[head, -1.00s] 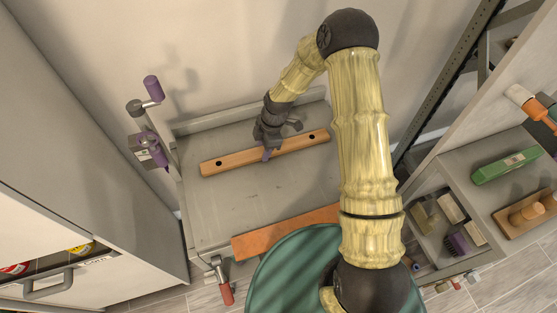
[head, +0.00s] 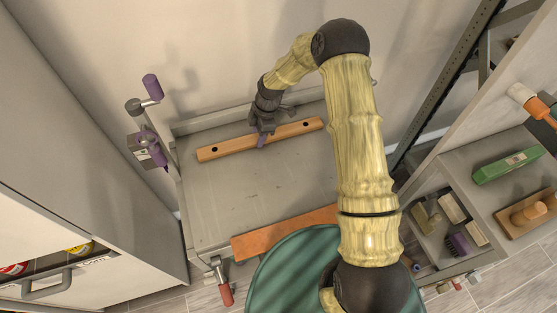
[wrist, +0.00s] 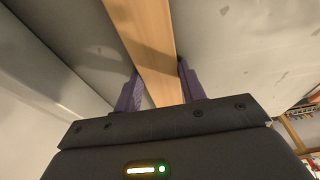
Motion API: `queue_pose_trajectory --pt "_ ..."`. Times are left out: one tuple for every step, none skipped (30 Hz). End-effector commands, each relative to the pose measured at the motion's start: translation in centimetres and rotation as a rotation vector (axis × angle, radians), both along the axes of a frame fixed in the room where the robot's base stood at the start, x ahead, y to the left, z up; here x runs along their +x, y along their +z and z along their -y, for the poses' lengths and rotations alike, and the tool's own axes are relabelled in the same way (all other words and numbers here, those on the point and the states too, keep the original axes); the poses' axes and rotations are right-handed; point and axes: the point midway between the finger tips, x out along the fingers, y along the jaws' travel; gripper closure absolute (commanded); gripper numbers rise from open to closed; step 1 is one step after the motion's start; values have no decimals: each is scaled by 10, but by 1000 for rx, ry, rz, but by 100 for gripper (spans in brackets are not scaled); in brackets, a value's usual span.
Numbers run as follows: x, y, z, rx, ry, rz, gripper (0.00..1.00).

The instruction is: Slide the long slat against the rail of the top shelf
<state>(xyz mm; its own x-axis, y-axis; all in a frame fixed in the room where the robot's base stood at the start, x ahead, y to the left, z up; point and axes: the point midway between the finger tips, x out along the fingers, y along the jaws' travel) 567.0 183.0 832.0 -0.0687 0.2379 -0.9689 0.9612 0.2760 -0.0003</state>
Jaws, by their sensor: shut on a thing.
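The long slat (head: 293,130) is a light wooden bar with a dark hole near each end. It lies on the grey top shelf (head: 235,200), close to the raised rail (head: 215,120) along the back wall side.
An orange-brown board (head: 285,230) lies at the shelf's front edge. A clamp with a purple handle (head: 152,87) stands at the left edge, and a red-handled one (head: 225,293) hangs at the front left corner. A grey cabinet (head: 80,170) stands left; a tool shelf (head: 440,185) stands right.

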Motion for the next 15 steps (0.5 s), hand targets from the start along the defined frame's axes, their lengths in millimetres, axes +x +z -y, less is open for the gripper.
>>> queue_pose_trajectory --pt "3 0 -1 1 0 2 93" --pt "5 -1 -2 0 0 1 93" --pt "7 -1 -2 0 0 1 93" --pt "9 -1 -3 0 0 1 93" --pt "10 -1 -3 0 0 1 93" --pt "13 -1 -4 1 0 2 93" --pt "14 -1 -4 1 0 2 93" --pt "16 -1 -5 1 0 2 93" --pt "18 -1 -5 0 1 1 93" --pt "20 -1 -6 0 1 1 93" --pt "21 -1 -6 1 0 2 93" --pt "24 -1 -7 1 0 2 93" --pt "25 -1 -7 0 0 1 93" --pt "26 -1 -8 0 0 1 93" --pt "29 -1 -8 0 0 1 93"
